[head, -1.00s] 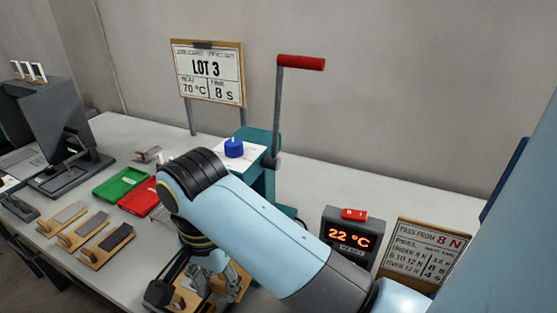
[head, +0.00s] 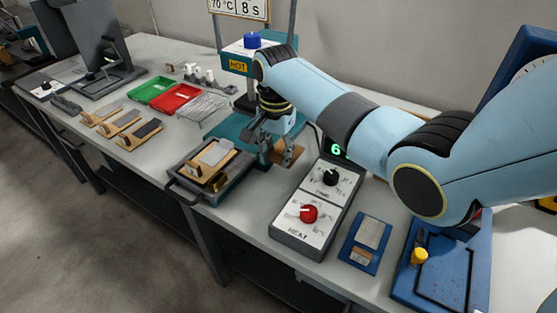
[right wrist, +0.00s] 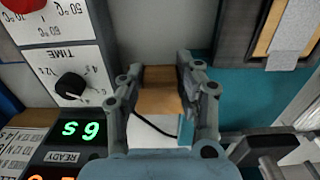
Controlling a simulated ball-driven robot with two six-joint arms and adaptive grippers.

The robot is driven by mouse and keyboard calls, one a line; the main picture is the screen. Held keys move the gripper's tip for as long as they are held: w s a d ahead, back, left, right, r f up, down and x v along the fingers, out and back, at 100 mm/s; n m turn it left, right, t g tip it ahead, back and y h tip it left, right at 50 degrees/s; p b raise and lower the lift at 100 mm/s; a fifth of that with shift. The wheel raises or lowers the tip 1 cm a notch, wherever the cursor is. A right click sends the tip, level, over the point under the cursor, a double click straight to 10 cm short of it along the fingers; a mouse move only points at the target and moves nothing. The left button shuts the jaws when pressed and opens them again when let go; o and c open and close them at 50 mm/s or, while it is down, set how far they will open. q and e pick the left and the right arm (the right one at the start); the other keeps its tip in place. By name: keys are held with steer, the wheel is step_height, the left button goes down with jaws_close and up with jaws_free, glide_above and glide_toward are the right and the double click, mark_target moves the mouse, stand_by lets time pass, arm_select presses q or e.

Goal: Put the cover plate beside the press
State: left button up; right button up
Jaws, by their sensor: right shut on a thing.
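The cover plate, a flat tan wooden piece (head: 291,153), is in my right gripper (head: 279,150), just right of the teal press (head: 239,66). The right wrist view shows the tan plate (right wrist: 160,92) between the two grey fingers (right wrist: 165,100), which are shut on it. I cannot tell whether it touches the table. The press's front tray (head: 228,178) carries a wooden holder with a grey strip (head: 213,155). My right forearm hides part of the area behind the gripper. My left gripper is out of view.
The control box (head: 316,212) with a red knob stands right of the tray, close to the gripper. A dark cord (right wrist: 150,124) runs near the fingers. Green (head: 151,89) and red (head: 176,97) trays, and several wooden holders, lie at left. A blue fixture (head: 408,281) stands at right.

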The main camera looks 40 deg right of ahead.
mark_target(276, 162)
steer(key=shift+f, duration=1.35)
steer(key=shift+a, duration=0.1)
steer(key=shift+f, duration=0.45)
steer(key=o, duration=1)
steer(key=shift+o, duration=0.2)
step_height(276, 162, up, 13)
steer(key=shift+f, duration=0.1)
